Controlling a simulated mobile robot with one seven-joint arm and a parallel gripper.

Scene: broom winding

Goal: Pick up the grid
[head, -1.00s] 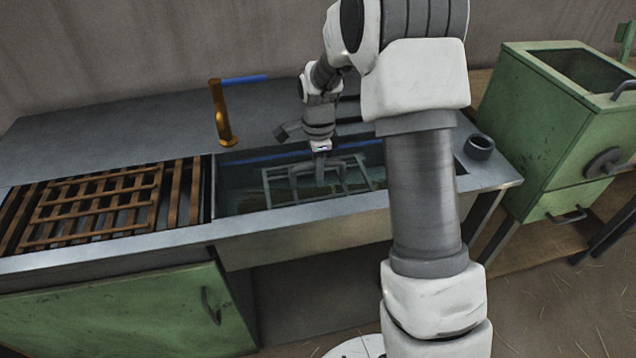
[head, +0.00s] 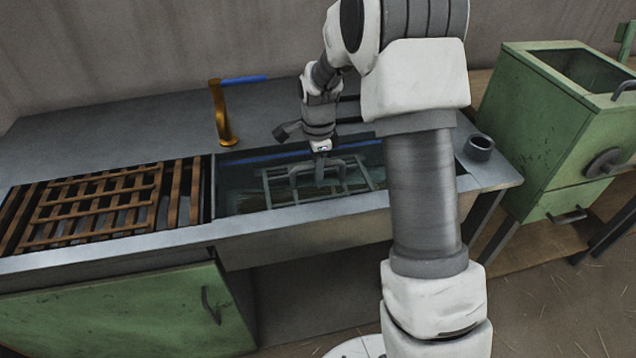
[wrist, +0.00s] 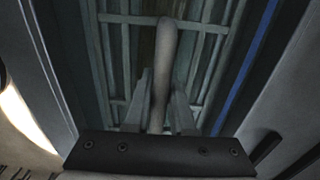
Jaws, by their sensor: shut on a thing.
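The grid (head: 362,180), a grey metal frame with crossing bars and an arched handle (head: 297,169), is in the sink basin (head: 235,202). My gripper (head: 321,158) is above it, pointing down, at the top of the handle. In the wrist view the fingers (wrist: 159,105) are on both sides of the pale handle (wrist: 165,50) and shut on it. The grid's bars (wrist: 190,24) show behind the handle. Whether the grid touches the basin's bottom I cannot tell.
A brown wooden rack (head: 95,208) covers the left part of the counter. An orange tap (head: 222,115) with a blue lever stands behind the basin. A dark cup (head: 479,147) sits at the right end. A green cabinet (head: 555,120) stands at the far right.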

